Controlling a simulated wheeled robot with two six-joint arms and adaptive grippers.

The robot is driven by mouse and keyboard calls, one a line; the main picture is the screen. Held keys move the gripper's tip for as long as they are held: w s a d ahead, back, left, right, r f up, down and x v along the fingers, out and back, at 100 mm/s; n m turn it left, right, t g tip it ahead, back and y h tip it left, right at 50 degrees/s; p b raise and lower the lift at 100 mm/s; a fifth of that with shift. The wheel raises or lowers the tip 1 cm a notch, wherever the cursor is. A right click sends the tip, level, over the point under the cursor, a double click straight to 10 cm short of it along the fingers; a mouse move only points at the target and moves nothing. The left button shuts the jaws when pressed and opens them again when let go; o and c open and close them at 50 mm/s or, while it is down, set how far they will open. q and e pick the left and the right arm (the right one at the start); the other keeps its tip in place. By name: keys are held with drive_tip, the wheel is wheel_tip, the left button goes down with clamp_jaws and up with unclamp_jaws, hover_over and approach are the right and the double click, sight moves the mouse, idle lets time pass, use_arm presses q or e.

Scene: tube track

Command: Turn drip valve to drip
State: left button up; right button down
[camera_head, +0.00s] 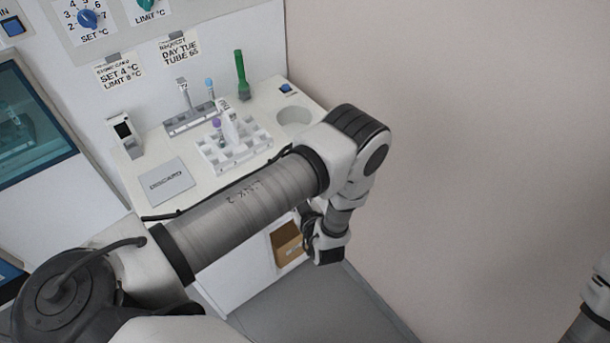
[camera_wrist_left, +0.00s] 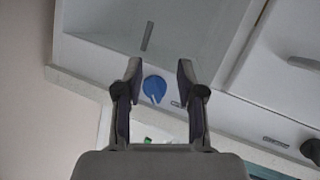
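In the left wrist view, a round blue knob (camera_wrist_left: 154,88) with a pale pointer shows between the fingers of my left gripper (camera_wrist_left: 159,72). The gripper is open and empty, and its fingers appear apart from the knob. I cannot tell how far away the knob is. No label reading drip is legible, so I cannot tell whether this knob is the drip valve. In the head view my left arm reaches across to the right of the counter and bends down beside it. Its fingers are not clear there. My right gripper is out of view.
The white counter (camera_head: 228,180) holds a tube rack (camera_head: 240,150), a green-handled item (camera_head: 242,75), a discard pad (camera_head: 165,186) and a round recess (camera_head: 293,118). A blue dial (camera_head: 88,18) and green dial (camera_head: 147,4) are on the wall. A brown box (camera_head: 286,244) is below.

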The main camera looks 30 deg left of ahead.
use_arm(q)
drive_tip(key=d+r+n+g+y, duration=0.2)
drive_tip(key=d+r+n+y, duration=0.25)
drive_tip(key=n, duration=0.35)
drive_tip(key=s+b+x, duration=0.1)
drive_tip(key=b+x, duration=0.7)
drive_tip(key=shift+a+y+b, duration=0.3)
drive_tip(key=shift+a+y, duration=0.15)
drive_tip(key=shift+d+r, duration=0.1)
drive_tip(key=shift+r, duration=0.1)
drive_tip(key=shift+c, duration=0.7)
clamp_jaws()
